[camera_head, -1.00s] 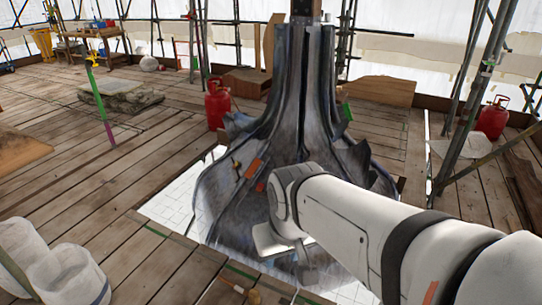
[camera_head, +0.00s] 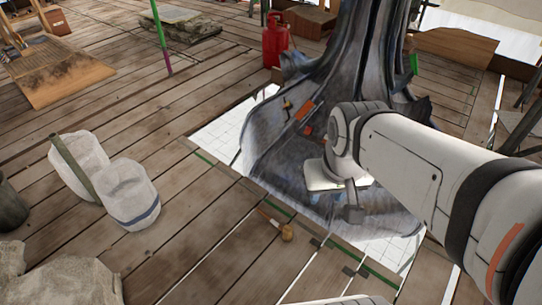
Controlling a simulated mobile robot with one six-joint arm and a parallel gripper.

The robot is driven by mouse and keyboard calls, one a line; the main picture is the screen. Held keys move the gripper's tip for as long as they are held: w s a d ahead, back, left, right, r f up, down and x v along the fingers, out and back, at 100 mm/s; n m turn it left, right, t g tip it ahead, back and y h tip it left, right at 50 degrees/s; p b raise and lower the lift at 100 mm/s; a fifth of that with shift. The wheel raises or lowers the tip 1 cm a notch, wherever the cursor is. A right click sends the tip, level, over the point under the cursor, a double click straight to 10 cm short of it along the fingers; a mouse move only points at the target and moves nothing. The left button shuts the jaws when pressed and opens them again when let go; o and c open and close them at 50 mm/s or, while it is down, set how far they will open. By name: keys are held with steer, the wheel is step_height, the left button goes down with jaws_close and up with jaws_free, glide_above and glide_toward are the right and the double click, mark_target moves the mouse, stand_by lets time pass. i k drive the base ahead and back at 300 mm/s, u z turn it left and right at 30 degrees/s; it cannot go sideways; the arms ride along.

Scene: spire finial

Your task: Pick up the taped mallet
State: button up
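A small mallet (camera_head: 278,224) with a pale yellowish head and a brown handle lies on the planks, in front of the spire's flared base. Another small mallet-like tool (camera_head: 288,105) rests on the left side of the dark grey spire base (camera_head: 262,145). Both are too small for me to make out tape. My gripper (camera_head: 353,213) hangs at the end of my white arm over the front of the base, right of the floor mallet and apart from it. Its fingers are too small and dark to tell whether they are open.
An orange block (camera_head: 304,110) lies on the spire base. White sacks or buckets (camera_head: 128,193) stand at the left on the planks. A red gas cylinder (camera_head: 275,40) stands behind the base. Bare planks (camera_head: 190,235) lie between the sacks and the floor mallet.

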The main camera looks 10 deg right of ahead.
mark_target(287, 229)
steer(key=z, duration=0.05)
steer(key=k, duration=0.6)
steer(key=u, duration=0.3)
steer(key=i, duration=1.45)
steer(key=z, duration=0.5)
